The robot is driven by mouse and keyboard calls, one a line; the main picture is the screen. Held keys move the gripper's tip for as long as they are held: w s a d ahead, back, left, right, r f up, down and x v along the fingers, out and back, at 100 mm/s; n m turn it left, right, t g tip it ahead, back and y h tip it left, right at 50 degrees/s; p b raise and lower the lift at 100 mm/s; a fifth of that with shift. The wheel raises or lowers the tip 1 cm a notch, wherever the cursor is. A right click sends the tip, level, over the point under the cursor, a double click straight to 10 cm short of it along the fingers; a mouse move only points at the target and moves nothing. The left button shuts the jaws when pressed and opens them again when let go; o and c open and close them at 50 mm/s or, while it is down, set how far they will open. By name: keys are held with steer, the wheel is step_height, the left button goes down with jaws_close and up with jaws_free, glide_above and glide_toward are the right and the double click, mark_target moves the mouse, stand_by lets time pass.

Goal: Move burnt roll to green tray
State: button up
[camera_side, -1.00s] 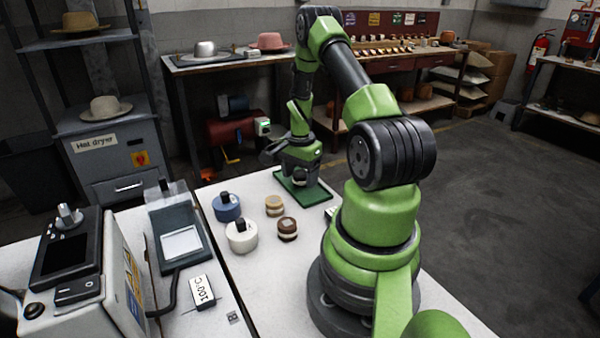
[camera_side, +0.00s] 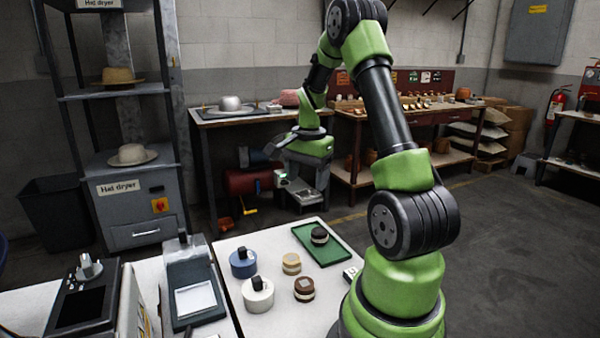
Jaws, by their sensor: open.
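A dark, nearly black roll (camera_side: 319,236) with a pale band sits on the green tray (camera_side: 326,258), near the back of the table. It looks like the burnt roll. My gripper (camera_side: 306,203) is up and behind the tray, clear of the roll. It is open and seems empty, though its fingers are small and dark here. A tan roll (camera_side: 291,263) and a brown roll with a pale band (camera_side: 304,288) stand on the white table in front of the tray.
A blue round pot (camera_side: 243,264) and a white round pot (camera_side: 257,294), both with black knobs, stand left of the rolls. A press with a pale plate (camera_side: 195,299) is further left.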

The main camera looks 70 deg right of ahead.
steer(key=w+a+r+n+t, duration=0.1)
steer(key=a+r+n+t, duration=0.1)
steer(key=a+r+n, duration=0.5)
steer(key=w+a+r+n+t, duration=0.15)
steer(key=a+r, duration=0.35)
steer(key=a, duration=0.5)
steer(key=s+a+r+n+t+y, duration=0.2)
steer(key=s+a+n+t, duration=0.1)
steer(key=s+a+n, duration=0.5)
steer(key=a, duration=0.3)
steer(key=shift+s+a, duration=0.2)
steer(key=shift+s, duration=0.05)
